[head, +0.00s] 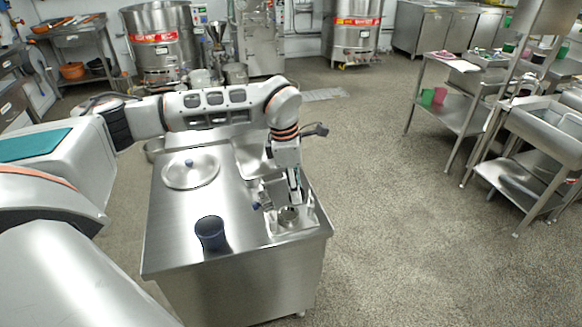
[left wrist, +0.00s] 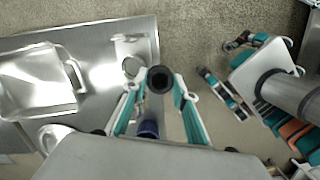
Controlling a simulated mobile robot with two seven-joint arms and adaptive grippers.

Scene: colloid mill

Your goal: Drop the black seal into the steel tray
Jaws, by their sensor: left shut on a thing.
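The black seal (left wrist: 160,79) is a dark ring held between the fingertips of my left gripper (left wrist: 159,88) in the left wrist view. In the head view my left gripper (head: 293,197) points down over the right part of the steel bench, and the seal cannot be made out clearly there. The steel tray (left wrist: 35,82), a square shallow pan with a handle, lies on the bench left of the gripper in the wrist view. In the head view the tray (head: 250,157) is partly hidden behind my arm. My right gripper (left wrist: 222,72) has its fingers apart and empty.
A small steel plate with a round fitting (head: 290,216) is below the left gripper. The floor right of the bench is clear.

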